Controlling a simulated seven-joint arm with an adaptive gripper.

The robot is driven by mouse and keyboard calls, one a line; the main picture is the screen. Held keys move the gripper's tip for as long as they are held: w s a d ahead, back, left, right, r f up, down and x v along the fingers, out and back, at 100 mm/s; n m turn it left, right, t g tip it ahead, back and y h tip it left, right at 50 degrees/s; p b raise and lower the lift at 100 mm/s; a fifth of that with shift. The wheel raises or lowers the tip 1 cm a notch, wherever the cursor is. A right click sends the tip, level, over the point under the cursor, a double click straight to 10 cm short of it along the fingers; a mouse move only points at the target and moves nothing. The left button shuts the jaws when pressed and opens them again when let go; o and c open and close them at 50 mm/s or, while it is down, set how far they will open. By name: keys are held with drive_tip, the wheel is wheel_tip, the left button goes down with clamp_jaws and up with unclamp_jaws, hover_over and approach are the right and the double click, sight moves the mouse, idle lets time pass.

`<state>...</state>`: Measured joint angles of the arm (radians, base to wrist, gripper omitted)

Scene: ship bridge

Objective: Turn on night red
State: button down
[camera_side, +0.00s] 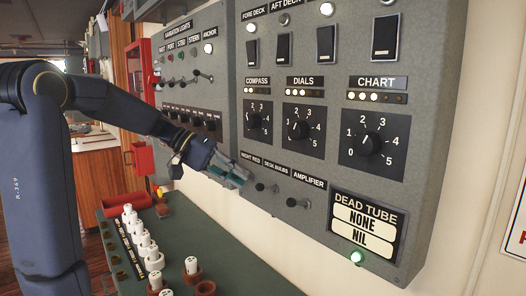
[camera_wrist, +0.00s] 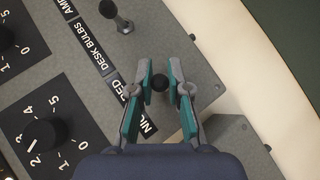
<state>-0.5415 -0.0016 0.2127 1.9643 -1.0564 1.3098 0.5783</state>
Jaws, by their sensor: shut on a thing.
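The NIGHT RED label (camera_side: 251,159) is on the lower left of the grey panel. In the wrist view the same label (camera_wrist: 121,90) is partly covered by a finger. My gripper (camera_side: 238,178) is at the panel just below this label. In the wrist view my gripper (camera_wrist: 159,78) has its teal-padded fingers on either side of the dark round tip of the night red switch (camera_wrist: 158,82), shut on it. In the side view the fingers hide this switch, and I cannot tell which way its lever points.
The desk bulbs toggle (camera_side: 262,187) is close to the right of my gripper, and the amplifier toggle (camera_side: 293,202) is further right. Dimmer knobs (camera_side: 371,144) sit above. A green shelf (camera_side: 222,262) with white-topped tubes (camera_side: 145,246) lies below.

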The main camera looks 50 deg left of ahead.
drive_tip(key=c, duration=1.1)
unclamp_jaws()
drive_tip(key=v, duration=1.2)
